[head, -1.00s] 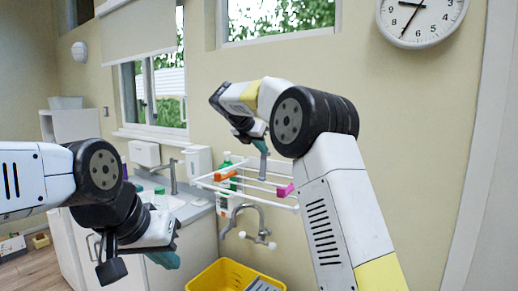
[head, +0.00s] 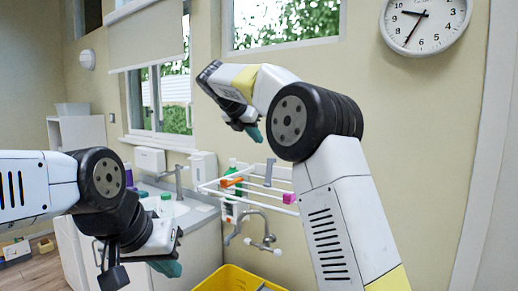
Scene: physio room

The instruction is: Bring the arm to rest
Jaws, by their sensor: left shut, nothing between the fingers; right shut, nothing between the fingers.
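My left gripper (head: 168,268) hangs at the lower left, in front of the white cabinet; its teal fingertips are shut with nothing between them. My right gripper (head: 254,133) is raised near the middle, in front of the wall above the drying rack; its teal fingertips are shut and empty. The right arm rises from the lower right and bends at a black joint. The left arm comes in level from the left edge.
A white wall rack (head: 262,187) holds an orange item (head: 231,183), a pink item (head: 289,198) and a grey item (head: 270,172). Below it are a tap (head: 262,212) and a yellow crate (head: 228,279). A counter with a sink tap (head: 178,180) and bottles stands behind my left gripper.

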